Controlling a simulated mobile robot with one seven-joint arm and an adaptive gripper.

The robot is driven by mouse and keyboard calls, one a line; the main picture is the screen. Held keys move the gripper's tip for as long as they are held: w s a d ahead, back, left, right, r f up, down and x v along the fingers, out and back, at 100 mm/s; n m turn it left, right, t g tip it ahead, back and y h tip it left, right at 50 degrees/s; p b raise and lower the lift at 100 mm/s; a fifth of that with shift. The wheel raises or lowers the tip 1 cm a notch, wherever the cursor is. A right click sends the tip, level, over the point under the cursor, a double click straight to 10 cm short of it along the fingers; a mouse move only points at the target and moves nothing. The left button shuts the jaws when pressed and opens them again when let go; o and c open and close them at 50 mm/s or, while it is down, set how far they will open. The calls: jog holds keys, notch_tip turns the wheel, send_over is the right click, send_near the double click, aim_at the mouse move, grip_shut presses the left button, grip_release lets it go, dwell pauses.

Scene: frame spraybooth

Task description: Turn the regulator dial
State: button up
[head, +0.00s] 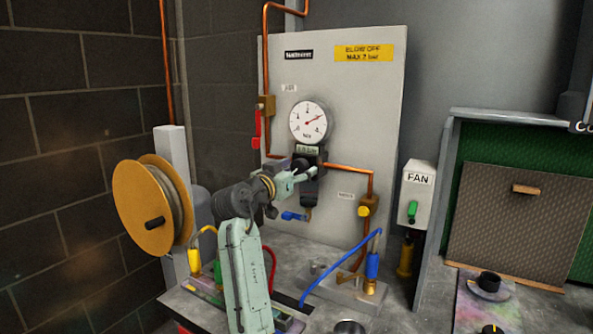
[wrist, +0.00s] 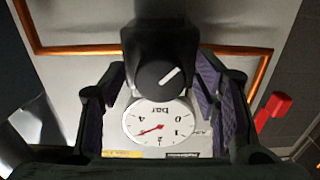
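The regulator dial is a round black knob (wrist: 150,82) with a white mark pointing to the upper right in the wrist view. A white pressure gauge (head: 309,122) sits above the knob on the panel. The gauge also shows upside down in the wrist view (wrist: 160,122), its red needle near 3 bar. My gripper (head: 306,174) is at the regulator. In the wrist view its two fingers (wrist: 160,78) are open, one on each side of the knob, with a gap visible on both sides. In the head view my gripper partly hides the knob.
The grey panel (head: 384,120) carries copper pipes, a red-handled valve (head: 257,125) and a blue lever (head: 293,216). A fan switch box (head: 416,195) stands right. A hose reel (head: 140,205) is left. A blue hose (head: 335,265) crosses the bench.

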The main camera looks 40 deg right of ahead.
jog(key=c, duration=1)
jog(key=shift+c, duration=0.2)
jog(key=shift+n, duration=0.4)
jog(key=n, duration=0.6)
jog(key=shift+s+r+p, duration=0.1)
jog(key=shift+p, duration=0.2)
jog(key=n, duration=0.4)
jog(key=shift+n, duration=2.1)
jog(key=o, duration=1.2)
jog(key=shift+c, duration=0.2)
